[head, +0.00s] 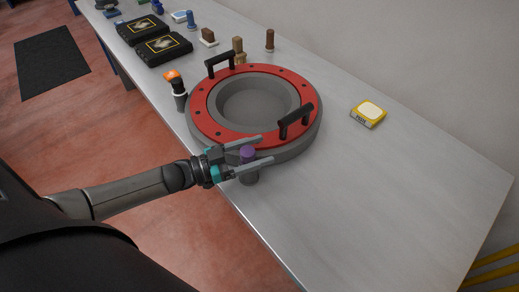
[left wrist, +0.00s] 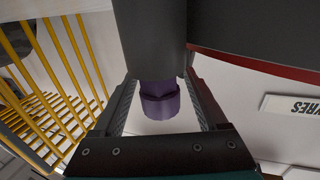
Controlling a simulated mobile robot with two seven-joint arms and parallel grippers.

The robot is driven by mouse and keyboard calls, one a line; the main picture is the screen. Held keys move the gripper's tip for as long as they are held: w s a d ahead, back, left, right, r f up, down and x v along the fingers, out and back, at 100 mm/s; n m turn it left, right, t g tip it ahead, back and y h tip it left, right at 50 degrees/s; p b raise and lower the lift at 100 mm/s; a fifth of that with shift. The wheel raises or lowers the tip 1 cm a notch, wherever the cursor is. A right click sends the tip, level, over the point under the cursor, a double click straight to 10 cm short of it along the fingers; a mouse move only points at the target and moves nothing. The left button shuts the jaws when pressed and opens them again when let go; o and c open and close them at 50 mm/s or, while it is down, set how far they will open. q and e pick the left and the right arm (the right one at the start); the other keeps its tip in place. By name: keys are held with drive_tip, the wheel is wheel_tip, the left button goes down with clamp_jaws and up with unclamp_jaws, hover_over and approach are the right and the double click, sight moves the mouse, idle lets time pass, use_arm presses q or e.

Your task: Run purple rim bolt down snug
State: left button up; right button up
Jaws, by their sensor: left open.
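The purple rim bolt (head: 247,152) sits at the near edge of the round rim, on top of a short grey post (head: 249,176). The rim has a red ring (head: 207,129) with dark holes and two black handles. My left gripper (head: 267,149) is open, with one finger on each side of the purple bolt. In the left wrist view the purple bolt head (left wrist: 160,100) shows between the two fingers, with a visible gap to each, against the dark grey post (left wrist: 150,40). How far the bolt is screwed in is hidden. My right gripper is not in view.
The rim lies on a long grey table (head: 400,190). Two black cases (head: 162,48) and several small pegs stand further back. A yellow box (head: 368,114) lies to the right. The table's right front is clear.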

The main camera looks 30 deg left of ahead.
use_arm(q)
drive_tip(key=shift+w+d, duration=0.25)
drive_tip(key=shift+w, duration=0.05)
clamp_jaws()
idle(0.6)
